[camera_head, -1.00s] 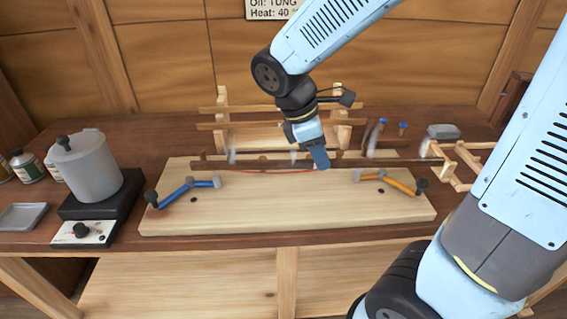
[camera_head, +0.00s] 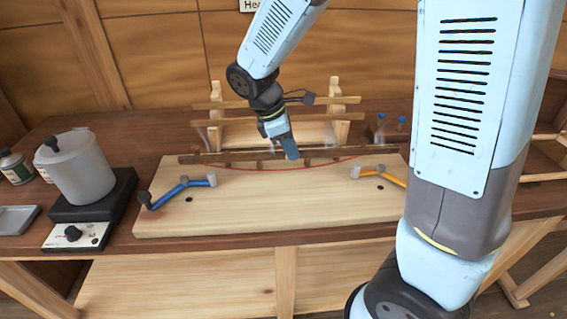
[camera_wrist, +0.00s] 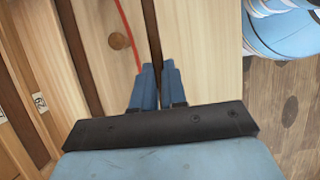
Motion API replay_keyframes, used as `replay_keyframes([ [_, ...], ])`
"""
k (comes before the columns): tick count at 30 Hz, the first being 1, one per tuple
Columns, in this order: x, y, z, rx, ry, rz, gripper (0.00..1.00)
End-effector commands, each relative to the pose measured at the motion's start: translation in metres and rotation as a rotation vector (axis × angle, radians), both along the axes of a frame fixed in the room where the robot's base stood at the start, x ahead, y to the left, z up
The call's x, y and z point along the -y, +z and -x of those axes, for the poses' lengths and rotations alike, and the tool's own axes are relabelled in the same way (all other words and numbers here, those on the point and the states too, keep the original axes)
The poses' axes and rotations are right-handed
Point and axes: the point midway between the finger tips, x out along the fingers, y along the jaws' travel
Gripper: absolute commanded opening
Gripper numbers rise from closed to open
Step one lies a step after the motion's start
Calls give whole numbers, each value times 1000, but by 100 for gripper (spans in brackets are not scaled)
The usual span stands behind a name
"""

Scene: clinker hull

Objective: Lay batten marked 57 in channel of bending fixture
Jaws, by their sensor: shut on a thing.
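My gripper (camera_head: 291,152) is over the far part of the bending fixture (camera_head: 270,215), a pale board with a red curved line (camera_head: 245,168). Its fingers are shut on a thin dark batten (camera_head: 190,159), which runs left to right above or along the far side of the board. In the wrist view the batten (camera_wrist: 151,25) passes between the blue fingertips (camera_wrist: 157,85), beside a round wooden peg (camera_wrist: 118,41). I cannot read a number on this batten, nor tell whether it touches the board. The batten's right end is hidden behind my arm.
A blue clamp (camera_head: 182,188) and an orange clamp (camera_head: 384,175) sit on the board. A rack (camera_head: 215,130) with light battens stands behind; a 62 label (camera_wrist: 40,102) shows in the wrist view. A grey pot (camera_head: 78,172) on a hotplate stands left.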

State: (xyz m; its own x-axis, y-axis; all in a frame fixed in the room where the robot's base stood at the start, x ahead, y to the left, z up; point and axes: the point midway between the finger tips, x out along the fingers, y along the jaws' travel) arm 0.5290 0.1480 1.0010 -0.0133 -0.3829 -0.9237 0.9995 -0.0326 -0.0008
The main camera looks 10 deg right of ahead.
Motion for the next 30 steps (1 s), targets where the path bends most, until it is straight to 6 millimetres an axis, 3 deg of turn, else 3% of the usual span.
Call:
replay_keyframes([
  [10,-14,-36,-26,0,0,1,0],
  [19,-19,-47,-34,0,1,1,0],
  [25,-18,-74,-33,-1,1,2,0],
  [30,-18,-76,-33,0,0,0,0],
])
